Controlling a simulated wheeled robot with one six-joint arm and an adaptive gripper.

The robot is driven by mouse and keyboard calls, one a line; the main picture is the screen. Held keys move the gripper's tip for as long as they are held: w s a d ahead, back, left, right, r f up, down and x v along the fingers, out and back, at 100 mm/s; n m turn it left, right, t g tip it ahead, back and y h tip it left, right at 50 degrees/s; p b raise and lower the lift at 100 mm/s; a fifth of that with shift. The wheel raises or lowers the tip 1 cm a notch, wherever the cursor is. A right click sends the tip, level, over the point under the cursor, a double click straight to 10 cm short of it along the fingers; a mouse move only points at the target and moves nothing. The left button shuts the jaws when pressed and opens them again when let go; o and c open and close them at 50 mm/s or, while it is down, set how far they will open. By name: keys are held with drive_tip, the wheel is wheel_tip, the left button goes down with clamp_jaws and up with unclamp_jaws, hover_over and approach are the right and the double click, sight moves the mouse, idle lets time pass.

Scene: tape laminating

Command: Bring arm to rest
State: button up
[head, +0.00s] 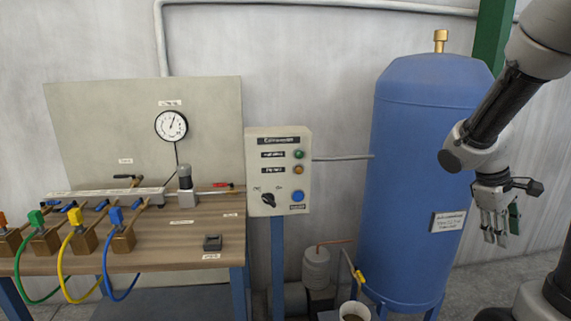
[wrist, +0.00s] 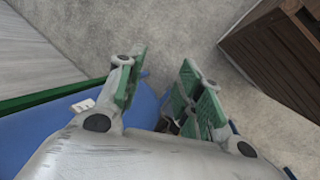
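My arm is at the right of the head view, bent at the elbow, with its lower part in front of the blue tank's right side. My gripper (head: 495,238) hangs down there, empty, in front of the wall and tank edge. In the wrist view my gripper (wrist: 155,95) shows its green-padded fingers apart with a gap between them. Nothing is held between the fingers. The floor shows beyond them.
A blue tank (head: 412,190) stands left of my gripper. A control box (head: 279,170) is on a post. A workbench (head: 165,255) holds valves with coloured hoses, a gauge (head: 171,125) behind. The wrist view shows a brown crate (wrist: 280,55) on the floor.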

drive_tip(key=s+a+r+m+t+y, duration=0.4)
drive_tip(key=s+a+r, duration=0.6)
drive_tip(key=a, duration=0.4)
drive_tip(key=shift+s+a+r+m+t+y, duration=0.15)
drive_tip(key=shift+s+r+m+t+y, duration=0.25)
drive_tip(key=shift+s, duration=0.35)
